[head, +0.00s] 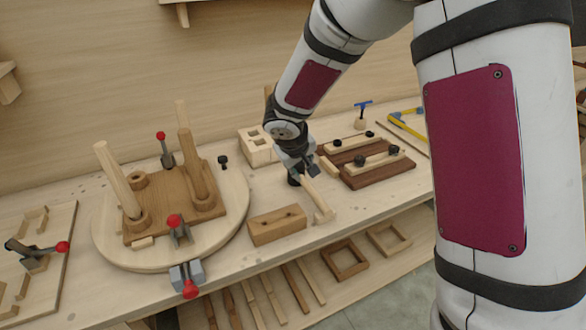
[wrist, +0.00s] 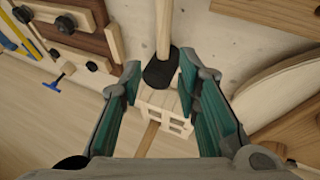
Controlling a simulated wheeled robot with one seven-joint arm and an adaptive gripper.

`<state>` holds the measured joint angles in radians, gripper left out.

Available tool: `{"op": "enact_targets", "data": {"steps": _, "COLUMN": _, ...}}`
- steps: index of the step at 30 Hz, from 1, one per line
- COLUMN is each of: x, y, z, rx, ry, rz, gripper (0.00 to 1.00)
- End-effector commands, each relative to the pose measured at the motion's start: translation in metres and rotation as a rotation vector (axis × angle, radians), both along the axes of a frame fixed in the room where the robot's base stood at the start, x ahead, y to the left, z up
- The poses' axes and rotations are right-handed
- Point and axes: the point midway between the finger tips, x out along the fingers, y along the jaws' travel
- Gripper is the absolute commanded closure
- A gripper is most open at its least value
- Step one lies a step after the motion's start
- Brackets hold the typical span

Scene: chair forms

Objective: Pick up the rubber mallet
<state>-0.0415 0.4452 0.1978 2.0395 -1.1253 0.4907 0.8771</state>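The rubber mallet has a black head and a pale wooden handle. In the wrist view its black head (wrist: 160,70) lies between my finger tips, with the handle running to the top edge. In the head view the handle (head: 315,193) extends toward the bench's front edge, and the dark head is mostly hidden by my gripper (head: 299,168). In the wrist view my gripper (wrist: 160,80) is open, with one green-padded finger on each side of the head. A gap shows on the left; contact on the right is unclear.
A pale block with square holes (head: 256,147) stands just behind. A wooden block (head: 277,226) lies left of the handle. A round board with a chair form (head: 107,254) is at left. A dark clamp board (head: 376,175) is at right. Some bare bench lies between.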

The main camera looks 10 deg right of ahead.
Motion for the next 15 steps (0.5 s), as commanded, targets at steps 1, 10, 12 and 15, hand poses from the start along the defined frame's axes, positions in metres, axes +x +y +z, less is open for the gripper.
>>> {"op": "enact_targets", "data": {"steps": 1, "x": 0.002, "y": 0.001, "z": -0.005, "rx": 0.0, "ry": 0.001, "rz": 0.003, "gripper": 0.7}}
{"op": "enact_targets", "data": {"steps": 10, "x": 0.024, "y": -0.012, "z": -0.048, "rx": 0.0, "ry": 0.005, "rz": 0.003, "gripper": 0.7}}
{"op": "enact_targets", "data": {"steps": 12, "x": 0.029, "y": -0.015, "z": -0.058, "rx": 0.002, "ry": 0.004, "rz": 0.003, "gripper": 0.7}}
{"op": "enact_targets", "data": {"steps": 15, "x": 0.035, "y": -0.018, "z": -0.069, "rx": 0.001, "ry": 0.004, "rz": 0.003, "gripper": 0.7}}
